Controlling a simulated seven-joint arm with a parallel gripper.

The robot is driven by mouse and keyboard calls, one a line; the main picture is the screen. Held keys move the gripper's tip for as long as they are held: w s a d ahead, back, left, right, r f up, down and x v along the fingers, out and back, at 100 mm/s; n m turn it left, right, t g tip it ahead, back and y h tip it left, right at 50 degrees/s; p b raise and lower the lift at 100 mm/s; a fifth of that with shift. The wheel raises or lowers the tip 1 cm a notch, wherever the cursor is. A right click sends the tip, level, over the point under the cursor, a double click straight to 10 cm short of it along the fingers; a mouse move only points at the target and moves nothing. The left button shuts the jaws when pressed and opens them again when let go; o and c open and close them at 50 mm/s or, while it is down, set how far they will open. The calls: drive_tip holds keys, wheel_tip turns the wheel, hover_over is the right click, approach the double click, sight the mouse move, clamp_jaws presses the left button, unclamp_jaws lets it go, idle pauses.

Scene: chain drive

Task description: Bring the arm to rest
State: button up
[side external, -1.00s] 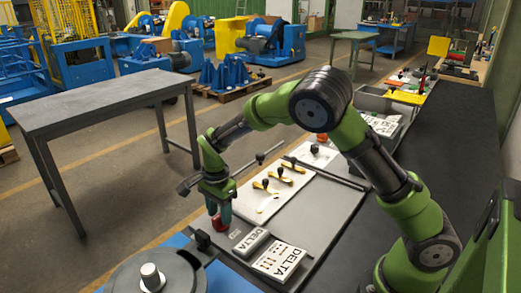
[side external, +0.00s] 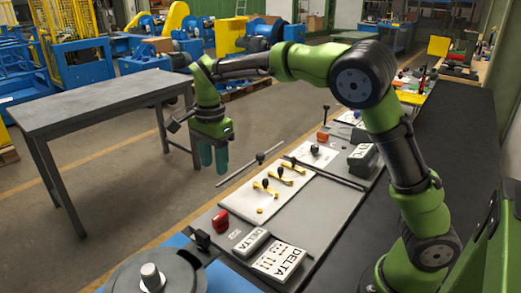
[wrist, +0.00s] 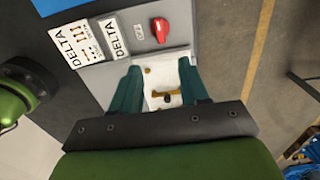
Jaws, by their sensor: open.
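My gripper (side external: 214,157) hangs in the air above the left edge of the grey work panel (side external: 329,212), its fingers pointing down. The fingers are apart with nothing between them, and they also show spread in the wrist view (wrist: 168,92). A red knob (side external: 221,221) sits on the panel below and clear of my gripper; it also shows in the wrist view (wrist: 160,29). Yellow pieces with dark knobs (side external: 265,187) lie on a white plate, partly seen between the fingers in the wrist view.
DELTA-labelled boxes (side external: 280,261) lie at the panel's near end. A grey round part with a bolt (side external: 152,277) stands at the front. A grey table (side external: 105,97) is at left, with open floor between.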

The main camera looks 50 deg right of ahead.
drive_tip(key=shift+r, duration=0.5)
drive_tip(key=s+d+r+n+t+y, duration=0.1)
drive_tip(key=s+n+t, duration=0.2)
drive_tip(key=s+n, duration=0.4)
drive_tip(key=s+d+r+n+t+y, duration=0.1)
drive_tip(key=s+n+t, duration=0.3)
drive_tip(key=s, duration=1.1)
drive_tip(key=shift+d+r+n, duration=0.5)
drive_tip(key=shift+d+n, duration=0.05)
drive_tip(key=shift+n, duration=1.05)
